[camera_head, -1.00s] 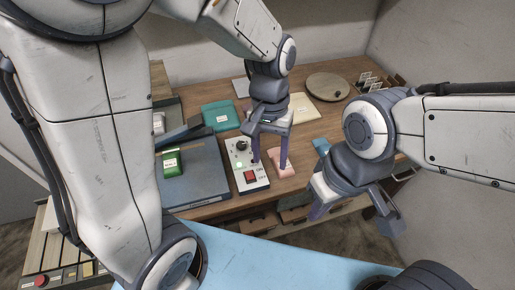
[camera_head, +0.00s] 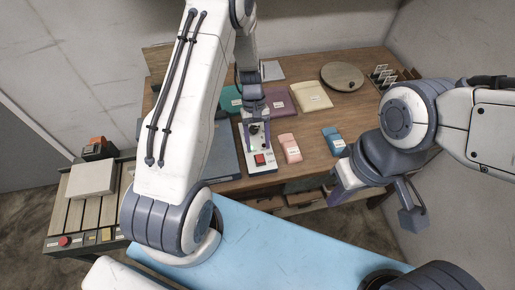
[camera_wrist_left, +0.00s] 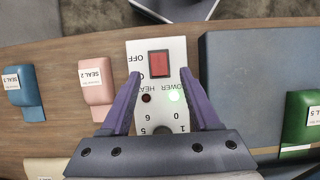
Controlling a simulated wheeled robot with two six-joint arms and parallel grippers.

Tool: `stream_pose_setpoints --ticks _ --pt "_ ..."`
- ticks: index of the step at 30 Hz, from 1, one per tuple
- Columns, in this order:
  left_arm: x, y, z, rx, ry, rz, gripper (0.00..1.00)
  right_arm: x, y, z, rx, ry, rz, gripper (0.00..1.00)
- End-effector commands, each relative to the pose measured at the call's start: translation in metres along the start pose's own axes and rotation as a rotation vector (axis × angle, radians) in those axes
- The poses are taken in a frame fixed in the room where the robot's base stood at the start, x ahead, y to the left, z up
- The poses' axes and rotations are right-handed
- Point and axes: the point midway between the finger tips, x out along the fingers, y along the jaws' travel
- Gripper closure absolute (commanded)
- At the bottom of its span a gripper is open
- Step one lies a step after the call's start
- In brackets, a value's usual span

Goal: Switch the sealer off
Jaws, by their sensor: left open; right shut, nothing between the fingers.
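The sealer's white control panel (camera_head: 263,165) carries a red rocker switch (camera_head: 259,159). In the left wrist view the switch (camera_wrist_left: 158,64) has an "OFF" label beside it. The green power lamp (camera_wrist_left: 174,97) is lit and the heat lamp (camera_wrist_left: 146,98) is dark red. A numbered dial sits partly hidden under my gripper. My left gripper (camera_wrist_left: 163,82) is open and empty, its fingers spread to either side of the panel, tips near the switch; contact cannot be told. It also shows over the panel in the head view (camera_head: 257,146). My right gripper (camera_head: 343,184) is shut and empty, right of the panel.
The sealer's blue-grey body (camera_wrist_left: 245,85) adjoins the panel. A pink pad (camera_head: 290,148) and a blue pad (camera_head: 333,141) lie to its right on the wooden table (camera_head: 310,128). A green pad (camera_wrist_left: 301,120) lies on the body. A conveyor (camera_head: 85,208) stands at the left.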

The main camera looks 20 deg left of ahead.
Motion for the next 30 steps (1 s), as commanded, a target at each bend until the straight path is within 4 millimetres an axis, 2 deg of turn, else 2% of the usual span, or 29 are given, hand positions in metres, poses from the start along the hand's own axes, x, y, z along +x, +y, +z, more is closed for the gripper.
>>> stream_pose_setpoints --ticks 3,9,18,19,23,24,30 --pt "0.019 0.000 0.002 0.002 -0.004 -0.003 0.38 -0.008 -0.001 -0.001 -0.001 0.000 0.000 1.00" --pt "0.037 0.002 0.001 0.004 -0.001 -0.002 0.38 -0.012 -0.001 -0.001 -0.002 0.000 0.000 1.00" --pt "0.040 0.002 0.001 0.005 0.002 -0.001 0.38 -0.012 -0.001 -0.001 -0.002 0.000 0.000 1.00" --pt "0.040 0.002 0.001 0.005 0.002 -0.001 0.45 -0.012 -0.001 -0.001 -0.002 0.000 0.000 1.00" --pt "0.040 0.002 0.001 0.005 0.001 -0.001 0.95 -0.012 -0.001 -0.001 -0.002 0.000 0.000 1.00" --pt "0.040 0.002 0.001 0.005 0.001 -0.002 1.00 -0.012 -0.001 -0.001 -0.002 0.000 0.000 1.00" --pt "0.040 0.002 0.002 0.006 0.017 -0.003 1.00 -0.012 -0.001 -0.001 -0.002 0.000 0.000 1.00"
